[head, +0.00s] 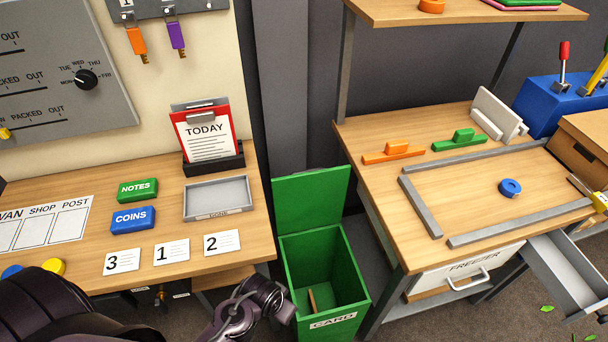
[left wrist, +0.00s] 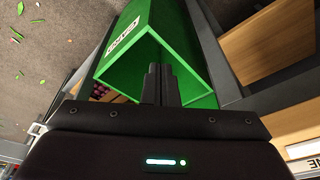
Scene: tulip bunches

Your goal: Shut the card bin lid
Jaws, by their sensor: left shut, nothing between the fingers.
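The green card bin (head: 350,268) stands on the floor between the two benches, with a white CARD label on its front. Its lid (head: 312,198) is raised, standing up at the back edge, and the bin's mouth is open. The bin (left wrist: 165,25) also shows in the left wrist view, with its label and open mouth. My left gripper (left wrist: 158,70) is shut and empty, its fingertips over the bin's mouth in that view. In the head view my left arm reaches the bin's left side; its fingertips are not clear there. My right gripper is not in view.
The left bench (head: 265,240) edge lies close to the bin's left, and the right bench (head: 385,235) close to its right. An open drawer (head: 565,270) juts out at far right. A brown piece (head: 312,300) is inside the bin.

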